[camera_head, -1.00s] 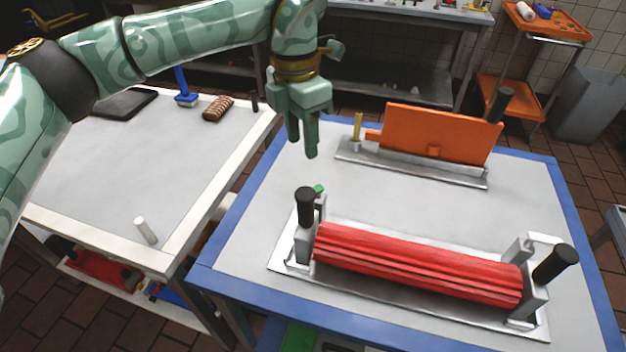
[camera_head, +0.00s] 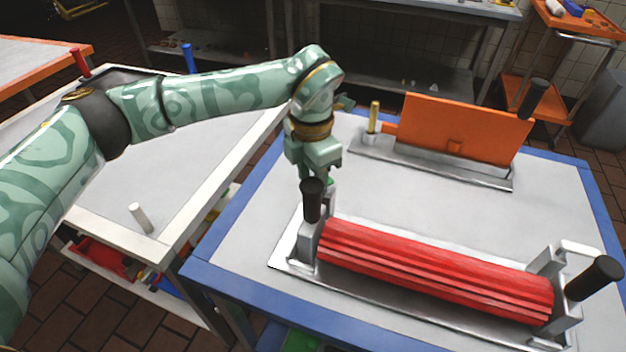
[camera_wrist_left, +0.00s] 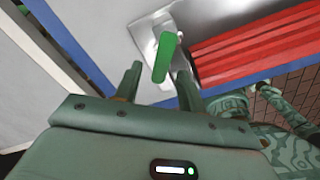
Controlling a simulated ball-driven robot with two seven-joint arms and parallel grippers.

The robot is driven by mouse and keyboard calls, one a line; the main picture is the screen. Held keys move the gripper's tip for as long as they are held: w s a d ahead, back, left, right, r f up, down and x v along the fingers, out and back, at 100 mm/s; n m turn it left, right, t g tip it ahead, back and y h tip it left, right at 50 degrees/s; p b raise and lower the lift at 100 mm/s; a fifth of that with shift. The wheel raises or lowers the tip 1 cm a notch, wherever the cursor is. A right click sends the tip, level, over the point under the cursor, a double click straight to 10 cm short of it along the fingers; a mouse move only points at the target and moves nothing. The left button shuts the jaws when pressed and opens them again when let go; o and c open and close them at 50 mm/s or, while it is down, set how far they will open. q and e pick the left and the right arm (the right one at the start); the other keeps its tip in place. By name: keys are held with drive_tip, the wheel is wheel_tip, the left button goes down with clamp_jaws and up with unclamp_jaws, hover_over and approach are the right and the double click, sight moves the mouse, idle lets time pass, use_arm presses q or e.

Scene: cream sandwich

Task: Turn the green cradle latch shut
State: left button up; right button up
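The green cradle latch (camera_wrist_left: 165,56) is a short green bar at the left end of the metal cradle (camera_head: 290,262). My left gripper (camera_head: 316,180) points down just behind the cradle's left end. In the left wrist view, its fingers (camera_wrist_left: 158,86) are apart, with the latch showing in the gap between them. I cannot tell whether they touch it.
Behind is an orange plate (camera_head: 462,130) on a metal base. A white table (camera_head: 80,170) stands left. The blue-edged tabletop between is clear.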

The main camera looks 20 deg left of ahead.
use_arm(q)
drive_tip(key=shift+f, duration=0.35)
use_arm(e)
drive_tip(key=shift+f, duration=0.1)
use_arm(q)
clamp_jaws()
use_arm(e)
drive_tip(key=shift+d, duration=0.15)
drive_tip(key=shift+w, duration=0.1)
